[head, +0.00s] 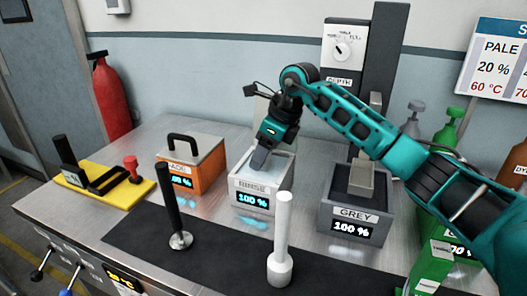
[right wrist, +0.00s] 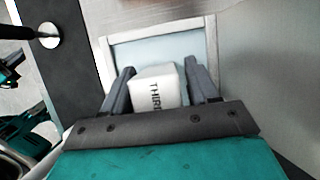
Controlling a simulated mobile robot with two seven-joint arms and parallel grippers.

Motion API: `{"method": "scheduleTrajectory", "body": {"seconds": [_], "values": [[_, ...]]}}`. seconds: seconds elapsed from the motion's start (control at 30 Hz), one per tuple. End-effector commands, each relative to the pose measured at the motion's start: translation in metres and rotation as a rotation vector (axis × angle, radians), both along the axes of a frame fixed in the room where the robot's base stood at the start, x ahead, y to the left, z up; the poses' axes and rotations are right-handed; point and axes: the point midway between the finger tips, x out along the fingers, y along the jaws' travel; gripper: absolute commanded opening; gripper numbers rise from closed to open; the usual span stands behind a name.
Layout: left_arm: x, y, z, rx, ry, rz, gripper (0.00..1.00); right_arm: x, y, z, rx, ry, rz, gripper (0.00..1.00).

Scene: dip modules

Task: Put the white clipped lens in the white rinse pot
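The white rinse pot (head: 260,193) stands in the middle of the bench, its front display reading 100 %. My right gripper (head: 260,160) points down over the pot's opening. In the right wrist view, a white block lettered "THIR…" (right wrist: 157,88), which seems to be the white clipped lens, sits between the fingers of my right gripper (right wrist: 160,80). The fingers appear closed on its sides. Pale liquid inside the pot's rim (right wrist: 207,38) shows behind it. The block's lower end is hidden, so its depth is unclear.
An orange pot (head: 205,165) with a black handle stands left, and a grey pot (head: 355,218) holding a grey block stands right. A black-handled tool (head: 172,210) and a white post (head: 282,240) stand in front. A yellow tray (head: 100,190) lies far left.

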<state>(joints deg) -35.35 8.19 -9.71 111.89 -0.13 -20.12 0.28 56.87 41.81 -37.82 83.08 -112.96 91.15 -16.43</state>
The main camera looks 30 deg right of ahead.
Motion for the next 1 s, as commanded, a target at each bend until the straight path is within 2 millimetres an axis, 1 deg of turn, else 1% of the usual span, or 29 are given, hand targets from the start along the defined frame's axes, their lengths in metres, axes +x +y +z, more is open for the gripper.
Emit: {"method": "scheduleTrajectory", "body": {"seconds": [0.03,0.07,0.1,0.27,0.43,0.57,0.8,0.9,1.0], "values": [[0.0,0.0,0.0,0.0,0.0,0.0,0.0,0.0,0.0,0.0,0.0,0.0,0.0,0.64],[0.0,0.0,0.0,0.0,0.0,0.0,0.0,0.0,0.0,0.0,0.0,0.0,0.0,0.67],[0.0,0.0,0.0,0.0,0.001,0.0,0.0,0.0,0.0,0.0,0.0,0.0,0.0,0.68],[-0.002,0.0,-0.001,0.0,0.003,0.001,0.0,0.0,0.0,0.0,0.0,0.0,0.0,0.68],[-0.002,0.001,0.002,0.001,0.002,0.001,0.0,-0.001,-0.001,0.01,-0.001,-0.002,-0.001,0.68],[-0.002,0.001,0.003,0.002,0.002,0.003,0.0,-0.007,-0.008,0.031,-0.002,-0.005,-0.002,0.68],[-0.003,0.004,0.004,0.005,0.0,0.005,0.0,-0.022,-0.021,0.08,-0.001,-0.005,-0.002,0.68],[-0.003,0.004,0.004,0.007,-0.001,0.006,0.0,-0.027,-0.025,0.096,0.0,-0.004,0.0,0.68],[-0.004,0.005,0.004,0.007,0.0,0.006,0.0,-0.031,-0.028,0.107,-0.001,-0.002,-0.001,0.68]]}}
